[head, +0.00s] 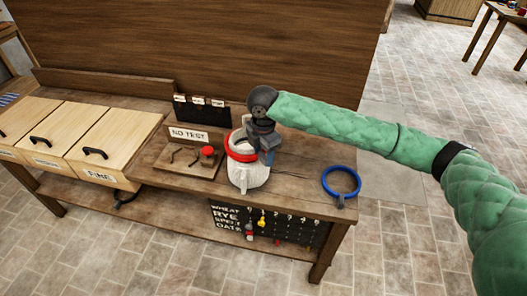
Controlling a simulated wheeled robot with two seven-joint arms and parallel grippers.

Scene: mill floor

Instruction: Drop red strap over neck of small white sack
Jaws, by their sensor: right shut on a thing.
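The small white sack (248,178) stands upright on the wooden bench, right of its middle. The red strap (236,146) is a ring around the upper part of the sack, at its neck. My right gripper (267,156) points down at the right side of the sack's neck and is shut on the red strap. The gripper hides part of the strap and of the sack's right edge. I cannot tell whether the strap rests fully on the sack. My left gripper is out of view.
A blue ring (341,180) lies on the bench's right end. Left of the sack is a board (188,160) with hooks, a red knob and a "NO TEST" sign (189,135). Drawers (110,140) fill the left side. A dark rack (202,109) stands behind.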

